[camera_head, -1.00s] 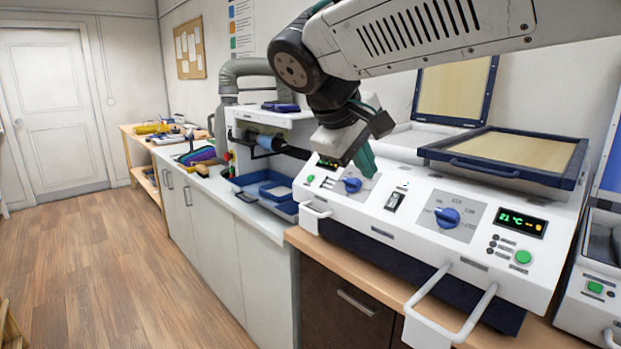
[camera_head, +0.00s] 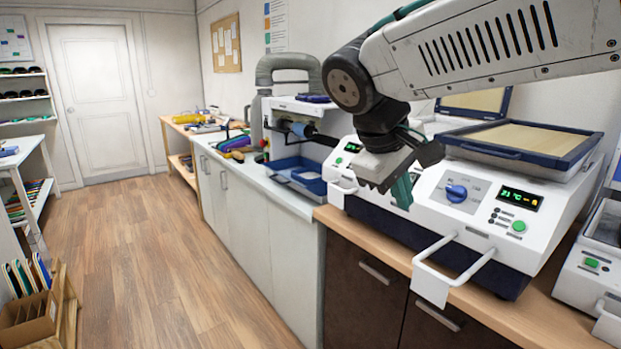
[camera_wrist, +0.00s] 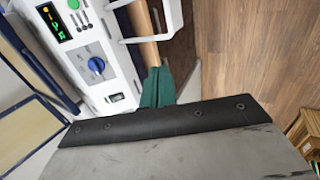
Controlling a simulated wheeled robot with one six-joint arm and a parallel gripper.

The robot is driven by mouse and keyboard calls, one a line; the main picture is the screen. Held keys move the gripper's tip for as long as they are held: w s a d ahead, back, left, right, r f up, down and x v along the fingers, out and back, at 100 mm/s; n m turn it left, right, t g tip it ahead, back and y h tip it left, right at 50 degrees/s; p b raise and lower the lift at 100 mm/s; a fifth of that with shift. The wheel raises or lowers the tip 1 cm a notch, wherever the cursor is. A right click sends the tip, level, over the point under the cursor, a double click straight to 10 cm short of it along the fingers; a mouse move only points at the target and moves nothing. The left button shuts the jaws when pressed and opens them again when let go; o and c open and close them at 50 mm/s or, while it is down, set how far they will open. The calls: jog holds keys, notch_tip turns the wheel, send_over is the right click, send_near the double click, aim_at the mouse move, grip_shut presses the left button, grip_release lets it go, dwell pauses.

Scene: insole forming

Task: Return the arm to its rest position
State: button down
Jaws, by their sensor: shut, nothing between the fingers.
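My gripper (camera_head: 402,190) hangs from my arm in front of the white heating machine (camera_head: 430,205), with its green fingers pointing down. The fingers are shut and hold nothing. In the wrist view the green fingers (camera_wrist: 158,88) are together, beside the machine's front panel (camera_wrist: 88,62) and above the bench edge and floor. The gripper covers part of the machine's panel in the head view. My arm reaches in from the upper right. I cannot tell from the head view whether the fingertips touch the panel.
A blue-framed tray (camera_head: 520,143) sits on the machine. A white handle (camera_head: 452,262) juts out over the bench front. A grinding machine (camera_head: 290,125) with a blue bin (camera_head: 300,178) stands further left. A wooden crate (camera_head: 62,310) is on the floor. The floor (camera_head: 190,255) between is clear.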

jog(key=s+d+f+m+y, duration=0.1)
jog(key=s+d+f+m, duration=0.1)
jog(key=s, duration=0.5)
jog(key=s+d+f+m+g+y, duration=0.1)
jog(key=s+d+f+m+y, duration=0.1)
jog(key=s+d+f, duration=0.3)
jog(key=s+d+f+m+y, duration=0.1)
jog(key=s+d+f+m, duration=0.2)
jog(key=s, duration=0.6)
jog(key=shift+d+f+g+y, duration=0.3)
jog(key=shift+d+f, duration=0.35)
jog(key=shift+d, duration=0.45)
jog(key=shift+s, duration=0.1)
